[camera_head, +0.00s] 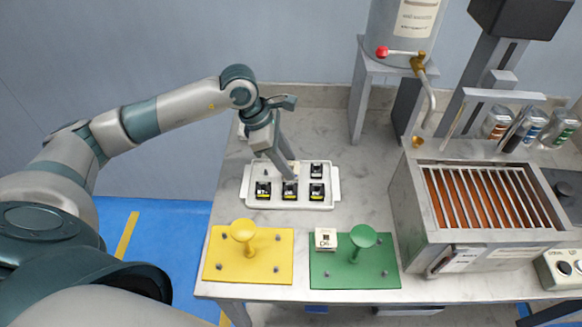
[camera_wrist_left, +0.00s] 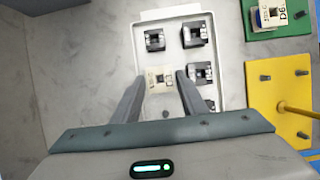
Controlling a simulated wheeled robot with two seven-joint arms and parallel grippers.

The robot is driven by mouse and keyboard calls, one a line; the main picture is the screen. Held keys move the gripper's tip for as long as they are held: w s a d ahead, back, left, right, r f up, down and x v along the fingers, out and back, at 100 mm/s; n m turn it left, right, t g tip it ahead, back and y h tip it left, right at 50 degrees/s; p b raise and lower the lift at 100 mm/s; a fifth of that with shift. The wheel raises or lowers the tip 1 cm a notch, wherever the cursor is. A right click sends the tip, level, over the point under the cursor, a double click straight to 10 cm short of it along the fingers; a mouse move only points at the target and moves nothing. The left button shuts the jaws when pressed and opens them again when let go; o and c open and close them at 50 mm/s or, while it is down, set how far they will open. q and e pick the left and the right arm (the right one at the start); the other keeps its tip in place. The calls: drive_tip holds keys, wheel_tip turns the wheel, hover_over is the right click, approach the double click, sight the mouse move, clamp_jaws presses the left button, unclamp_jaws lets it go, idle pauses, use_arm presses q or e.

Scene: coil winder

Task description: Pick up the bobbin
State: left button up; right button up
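A cream bobbin (camera_wrist_left: 159,79) sits in the white tray (camera_wrist_left: 150,15) among several black bobbins (camera_wrist_left: 194,34). My left gripper (camera_wrist_left: 160,75) is above the tray, with its two fingers apart on either side of the cream bobbin and small gaps showing. In the head view, my left gripper (camera_head: 288,176) reaches down over the tray (camera_head: 248,200), and its fingers hide the cream bobbin. Black bobbins with yellow edges (camera_head: 316,191) stand in the tray's front row. My right gripper is not in view.
A yellow plate (camera_head: 222,262) and a green plate (camera_head: 375,268) with mushroom-shaped posts lie in front of the tray. A white labelled block (camera_head: 326,239) stands on the green plate. A metal box with slats (camera_head: 415,225) stands at right.

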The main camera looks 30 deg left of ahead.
use_arm(q)
drive_tip(key=shift+d+f, duration=0.15)
drive_tip(key=shift+f, duration=0.3)
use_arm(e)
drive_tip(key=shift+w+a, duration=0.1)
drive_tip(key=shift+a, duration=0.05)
use_arm(q)
drive_tip(key=c, duration=0.7)
drive_tip(key=shift+r, duration=0.15)
